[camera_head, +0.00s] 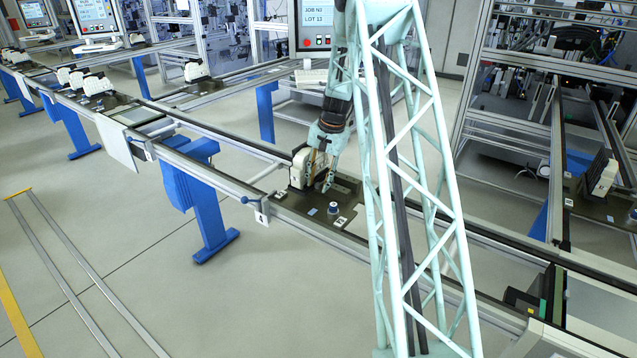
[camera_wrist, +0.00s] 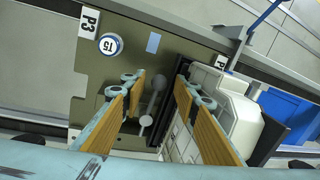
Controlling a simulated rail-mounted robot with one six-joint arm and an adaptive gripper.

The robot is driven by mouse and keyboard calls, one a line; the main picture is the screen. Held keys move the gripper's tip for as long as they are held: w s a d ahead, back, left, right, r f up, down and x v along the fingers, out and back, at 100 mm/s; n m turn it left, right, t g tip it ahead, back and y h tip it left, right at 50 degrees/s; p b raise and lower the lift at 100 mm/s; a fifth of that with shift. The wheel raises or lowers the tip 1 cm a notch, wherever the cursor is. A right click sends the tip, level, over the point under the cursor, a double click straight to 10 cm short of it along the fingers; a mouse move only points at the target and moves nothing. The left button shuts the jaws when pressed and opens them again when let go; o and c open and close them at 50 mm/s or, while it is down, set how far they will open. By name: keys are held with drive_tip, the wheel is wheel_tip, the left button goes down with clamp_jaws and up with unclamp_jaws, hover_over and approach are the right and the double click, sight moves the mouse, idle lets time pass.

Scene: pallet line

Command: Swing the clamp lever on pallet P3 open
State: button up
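Pallet P3 (camera_wrist: 84,62) is a dark olive plate on the rail; it also shows in the head view (camera_head: 352,216). Its "P3" label (camera_wrist: 88,22) is near a round blue-rimmed knob marked with a number (camera_wrist: 110,44). A grey clamp lever (camera_wrist: 146,121) with a round end shows between my fingers, beside the white fixture block (camera_wrist: 240,122). My gripper (camera_wrist: 160,82) is open, its two orange-brown padded fingers apart on either side of the lever. I cannot tell whether either finger touches it. In the head view my gripper (camera_head: 320,178) is low over the pallet beside the white block.
The conveyor rail (camera_head: 230,184) runs diagonally, with a small blue-handled lever (camera_head: 254,200) on its near side. Other pallets with white blocks (camera_head: 97,84) stand up the line at left. Another pallet with a dark block (camera_head: 601,174) is at right. The floor in front is clear.

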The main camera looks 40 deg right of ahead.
drive_tip(key=shift+r, duration=0.1)
wheel_tip(320, 180, up, 12)
drive_tip(key=s, duration=0.2)
drive_tip(key=shift+d+f, duration=0.2)
drive_tip(key=shift+d, duration=0.25)
idle(0.3)
drive_tip(key=shift+s, duration=0.1)
idle(0.5)
drive_tip(key=s+a+r+n+b, duration=0.2)
drive_tip(key=s+a+r, duration=0.35)
drive_tip(key=a, duration=0.45)
drive_tip(key=s+a+r+n+b, duration=0.15)
drive_tip(key=s+a+r, duration=0.25)
drive_tip(key=a+r, duration=0.5)
drive_tip(key=s+a+r+n+b, duration=0.1)
drive_tip(key=s+a+r+n, duration=0.3)
drive_tip(key=a, duration=0.8)
drive_tip(key=s+a+n+t+b, duration=0.1)
drive_tip(key=s+a+n+b, duration=0.15)
drive_tip(key=s+a, duration=0.95)
drive_tip(key=s+a+f+n+b, duration=0.1)
drive_tip(key=s+a+f, duration=0.1)
drive_tip(key=s, duration=0.8)
drive_tip(key=s+a+f+n+t+b, duration=0.1)
drive_tip(key=s+a+f+n+b, duration=0.1)
drive_tip(key=s, duration=0.8)
drive_tip(key=shift+a+f+h, duration=0.15)
drive_tip(key=shift+a+h, duration=0.05)
drive_tip(key=shift+h, duration=0.2)
